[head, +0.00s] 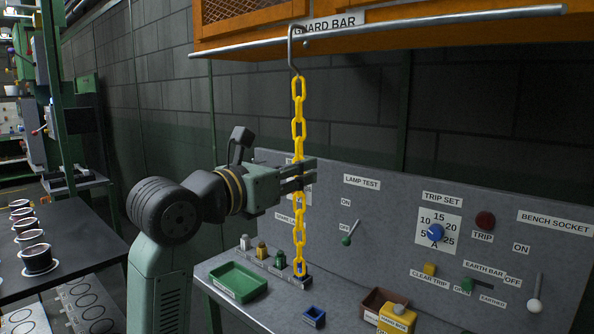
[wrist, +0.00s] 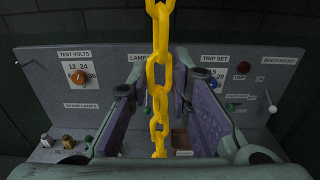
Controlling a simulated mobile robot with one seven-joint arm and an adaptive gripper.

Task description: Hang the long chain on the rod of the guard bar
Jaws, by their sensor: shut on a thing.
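The long yellow chain (head: 298,129) hangs straight down with a grey metal hook (head: 291,52) at its top. The hook's curl overlaps the rod (head: 430,27) of the guard bar in the head view; I cannot tell whether it rests over the rod or is in front of it. My gripper (head: 300,177) is shut on the chain around its middle. The chain's lower end is close above the bench in the picture. In the wrist view the chain (wrist: 160,75) runs between the two fingers (wrist: 158,110), and the hook is out of view.
An orange cabinet (head: 230,32) carries the guard bar label (head: 325,24). Below stands a grey sloped panel (head: 385,225) with knobs and levers. A green tray (head: 238,280), small lamps (head: 262,250), a blue box (head: 314,317) and a brown box (head: 380,302) sit on the bench.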

